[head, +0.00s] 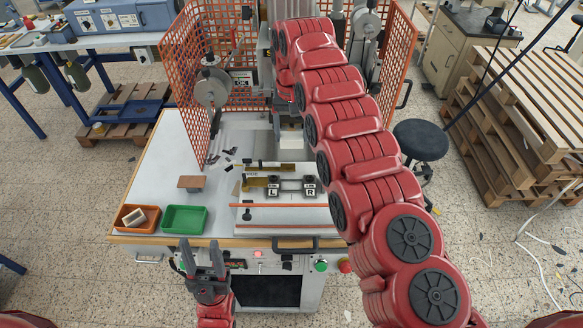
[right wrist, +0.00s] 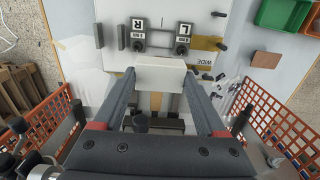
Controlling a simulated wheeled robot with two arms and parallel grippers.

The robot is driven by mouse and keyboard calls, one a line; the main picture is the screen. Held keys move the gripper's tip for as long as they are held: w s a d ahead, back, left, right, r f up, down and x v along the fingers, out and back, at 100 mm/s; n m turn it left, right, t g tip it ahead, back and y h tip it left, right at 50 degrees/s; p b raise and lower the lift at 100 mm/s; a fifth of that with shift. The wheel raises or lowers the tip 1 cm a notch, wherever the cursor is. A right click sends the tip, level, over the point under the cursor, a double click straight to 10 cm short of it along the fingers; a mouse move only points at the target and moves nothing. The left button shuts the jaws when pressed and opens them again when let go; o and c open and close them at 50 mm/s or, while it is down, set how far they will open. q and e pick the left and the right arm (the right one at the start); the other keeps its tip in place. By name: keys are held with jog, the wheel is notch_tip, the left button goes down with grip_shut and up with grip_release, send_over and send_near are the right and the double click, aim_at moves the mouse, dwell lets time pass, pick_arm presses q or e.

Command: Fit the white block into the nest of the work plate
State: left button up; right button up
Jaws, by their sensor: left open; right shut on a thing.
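The white block (right wrist: 160,75) is between the fingertips of my right gripper (right wrist: 161,82), which is shut on it. In the head view, the block (head: 291,139) shows below my right arm, at the back of the table near the machine. The pale work plate (head: 282,220) lies nearer the front, with a dark fixture marked L and R (head: 291,187) on it. In the right wrist view, this fixture (right wrist: 160,37) is just beyond the block. I cannot make out the nest clearly. My left gripper (head: 203,258) is open and empty, in front of the table edge.
Orange mesh guards (head: 205,75) flank the machine. The table's left side is mostly clear.

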jog(key=f+b, duration=1.3)
jog(key=shift+s, duration=0.4)
jog(key=shift+d+r+p, duration=0.1)
jog(key=shift+r+p, duration=0.1)
jog(key=shift+p, duration=0.3)
jog(key=shift+s+f, duration=0.15)
jog(key=shift+f, duration=0.5)
notch_tip(320, 180, down, 3)
jog(key=shift+f+p, duration=0.1)
jog(key=shift+p, duration=0.7)
